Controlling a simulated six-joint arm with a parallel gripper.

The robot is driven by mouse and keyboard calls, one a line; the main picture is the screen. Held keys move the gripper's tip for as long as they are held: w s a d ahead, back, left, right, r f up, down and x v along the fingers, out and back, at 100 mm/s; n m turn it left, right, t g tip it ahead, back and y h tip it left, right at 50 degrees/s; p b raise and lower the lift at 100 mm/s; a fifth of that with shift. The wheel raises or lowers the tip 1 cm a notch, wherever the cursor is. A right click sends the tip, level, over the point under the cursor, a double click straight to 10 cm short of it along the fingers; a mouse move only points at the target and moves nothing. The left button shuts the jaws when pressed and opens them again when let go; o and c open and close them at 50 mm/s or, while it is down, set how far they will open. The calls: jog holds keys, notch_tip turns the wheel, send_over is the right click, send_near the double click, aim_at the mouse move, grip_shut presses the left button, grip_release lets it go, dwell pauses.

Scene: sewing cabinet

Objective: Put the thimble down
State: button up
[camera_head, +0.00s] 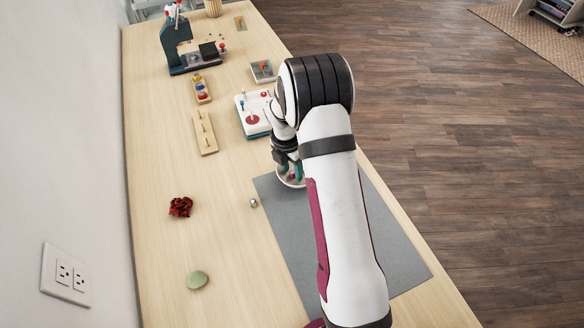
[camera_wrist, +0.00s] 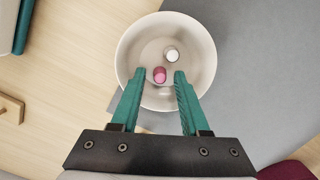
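My gripper (camera_wrist: 159,74) points down over a round cream bowl (camera_wrist: 126,62) in the wrist view. Its teal fingers are apart, with a gap on each side of a small pink thimble-like piece (camera_wrist: 159,74). A small white piece (camera_wrist: 171,55) lies in the bowl beyond the fingertips. In the head view the bowl (camera_head: 291,183) stands at the far end of the grey mat and is partly hidden by my gripper (camera_head: 288,170). A small silvery piece (camera_head: 253,203) is on the table left of the mat. I cannot tell for certain which piece is the thimble.
The grey mat (camera_head: 300,235) is bare left of my arm. A crumpled red thing (camera_head: 181,207) and a green stone-like thing (camera_head: 197,280) lie on the left. Beyond the bowl are a white board (camera_head: 246,106), a peg strip (camera_head: 205,137) and a sewing machine (camera_head: 177,45).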

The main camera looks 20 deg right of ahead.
notch_tip(320, 180, up, 12)
jog(key=a, duration=0.1)
jog(key=s+a+r+m+y, duration=0.1)
jog(key=s+a+r+m, duration=0.25)
jog(key=s+m, duration=0.25)
jog(key=s+a+r+m, duration=0.3)
jog(key=s+r+m, duration=0.2)
jog(key=s+m, duration=0.15)
jog(key=s+a+m+y, duration=0.1)
jog(key=s+a+m, duration=0.2)
jog(key=s+m, duration=0.5)
jog(key=s+a+m+y, duration=0.1)
jog(key=s+a+m, duration=0.1)
jog(key=s+m, duration=0.6)
jog(key=shift+s+a+g, duration=0.4)
jog(key=shift+s, duration=0.85)
jog(key=shift+f, duration=0.1)
